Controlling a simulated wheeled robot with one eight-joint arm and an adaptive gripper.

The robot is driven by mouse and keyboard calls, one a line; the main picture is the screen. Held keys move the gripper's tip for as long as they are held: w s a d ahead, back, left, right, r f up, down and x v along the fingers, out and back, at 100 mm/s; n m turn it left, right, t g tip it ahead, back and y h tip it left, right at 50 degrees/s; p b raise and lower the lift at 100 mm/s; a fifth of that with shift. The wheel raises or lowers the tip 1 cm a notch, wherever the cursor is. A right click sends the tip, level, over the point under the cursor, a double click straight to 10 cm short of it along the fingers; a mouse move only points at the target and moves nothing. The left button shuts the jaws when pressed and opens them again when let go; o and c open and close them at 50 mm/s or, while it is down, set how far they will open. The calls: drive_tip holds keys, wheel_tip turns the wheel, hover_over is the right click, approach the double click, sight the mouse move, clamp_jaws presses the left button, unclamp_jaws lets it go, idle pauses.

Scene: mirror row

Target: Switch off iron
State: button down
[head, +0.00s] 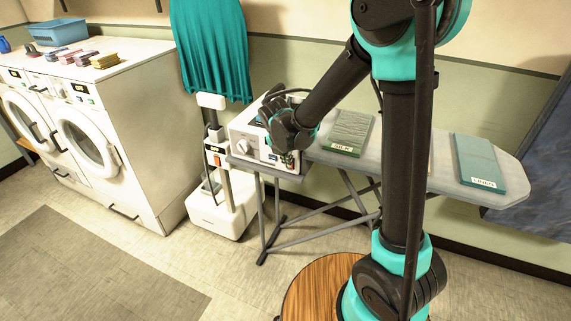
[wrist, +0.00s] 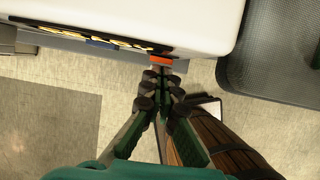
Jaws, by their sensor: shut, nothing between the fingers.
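The iron unit is a white box (head: 246,139) with a round dial on its front, at the left end of the grey ironing board (head: 401,166). In the wrist view the white housing (wrist: 130,18) fills the top, with a dark front strip bearing yellow lettering that I cannot read. A small orange-red switch (wrist: 160,60) sits at the lower edge of that front. My gripper (wrist: 162,78) is shut and empty, its fingertips right at the switch; I cannot tell whether they touch. In the head view my gripper (head: 290,158) is at the unit's front right corner and hides part of it.
A white garment steamer (head: 225,205) stands left of the board under a hanging teal cloth. White washers (head: 130,160) stand at the left. The floor at front left is clear.

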drive_tip(key=shift+w+d+r, duration=0.1)
drive_tip(key=shift+w+r, duration=0.05)
drive_tip(key=shift+w, duration=0.15)
idle(0.4)
drive_tip(key=shift+r, duration=0.8)
drive_tip(key=s+v, duration=0.1)
drive_tip(key=v, duration=1)
